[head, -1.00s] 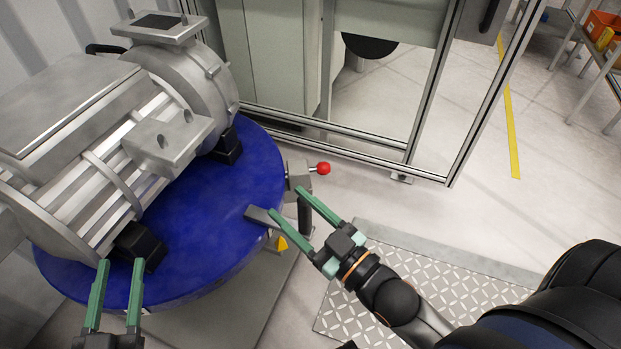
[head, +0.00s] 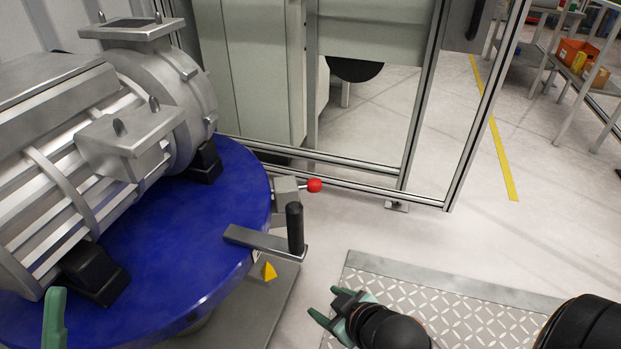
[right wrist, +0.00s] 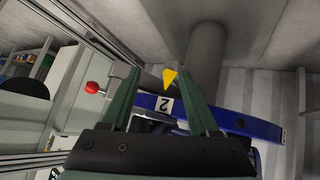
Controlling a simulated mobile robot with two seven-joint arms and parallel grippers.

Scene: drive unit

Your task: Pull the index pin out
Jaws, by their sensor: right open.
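The index pin shows as a red ball knob (head: 314,185) on a short rod, sticking out of a grey block (head: 286,190) at the right edge of the blue turntable (head: 215,240). My right gripper (head: 324,305) is open and empty, below the knob in the head view and clear of it. In the right wrist view the red knob (right wrist: 92,87) lies left of the open fingers (right wrist: 163,72), not between them. One green finger of my left gripper (head: 54,315) shows at the lower left; its other finger is out of view.
A crank arm with a black upright handle (head: 295,228) stands at the turntable's edge, below the knob. A yellow pointer (head: 269,271) sits beneath it. A large grey motor (head: 110,150) fills the turntable. A metal-framed enclosure (head: 360,180) stands behind.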

